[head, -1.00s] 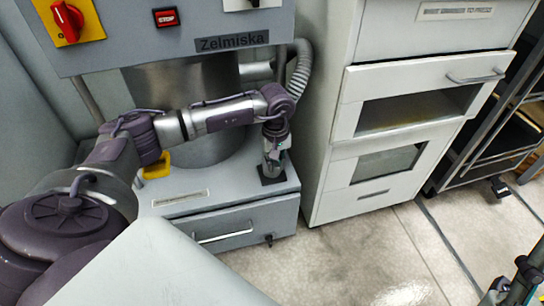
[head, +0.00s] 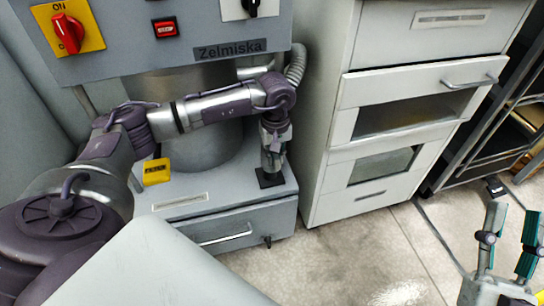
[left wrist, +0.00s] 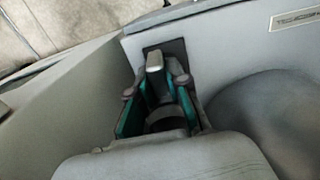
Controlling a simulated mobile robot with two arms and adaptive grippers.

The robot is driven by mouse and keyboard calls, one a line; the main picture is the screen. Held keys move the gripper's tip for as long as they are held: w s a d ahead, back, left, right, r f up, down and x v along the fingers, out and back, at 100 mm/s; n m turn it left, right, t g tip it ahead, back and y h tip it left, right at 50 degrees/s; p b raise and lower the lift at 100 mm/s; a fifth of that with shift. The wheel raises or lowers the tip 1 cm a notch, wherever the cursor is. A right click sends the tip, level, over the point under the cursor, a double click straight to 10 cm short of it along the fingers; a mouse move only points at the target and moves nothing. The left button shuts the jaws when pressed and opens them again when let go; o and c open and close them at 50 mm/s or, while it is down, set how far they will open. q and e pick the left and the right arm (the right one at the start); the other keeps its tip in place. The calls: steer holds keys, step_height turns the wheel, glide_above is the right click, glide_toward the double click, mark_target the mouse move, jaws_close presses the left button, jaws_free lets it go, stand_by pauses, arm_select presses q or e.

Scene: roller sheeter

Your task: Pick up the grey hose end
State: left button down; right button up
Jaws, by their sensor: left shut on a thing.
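The grey ribbed hose (head: 297,62) comes down at the right side of the Zelmiska machine, and my left arm hides its lower part. My left gripper (head: 270,165) points down over a dark square plate (head: 269,178) on the machine's base. In the left wrist view the fingers of my left gripper (left wrist: 155,88) are closed around a grey piece, the hose end (left wrist: 154,61), which stands over the dark plate. My right gripper (head: 513,215) is at the lower right, fingers apart and empty, over the floor.
The machine's panel with a red knob (head: 67,33) is above my left arm. A white cabinet (head: 325,185) stands close on the right, with a dark rack (head: 478,150) beyond. The floor (head: 350,255) in front is clear.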

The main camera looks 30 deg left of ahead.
arm_select(q)
steer(key=s+d+r+p, duration=0.1)
steer(key=d+r, duration=0.2)
steer(key=d, duration=0.2)
steer(key=s+d+r+p, duration=0.1)
steer(key=s+d+r, duration=0.1)
steer(key=d, duration=0.3)
steer(key=shift+s+r, duration=0.3)
steer(key=shift+r, duration=0.15)
arm_select(e)
step_height(320, 180, down, 10)
steer(key=w+d+g+h, duration=0.1)
steer(key=w+g+h, duration=0.1)
steer(key=g, duration=0.5)
steer(key=shift+w+f+h, duration=0.25)
steer(key=shift+w+h, duration=0.05)
steer(key=shift+w, duration=0.15)
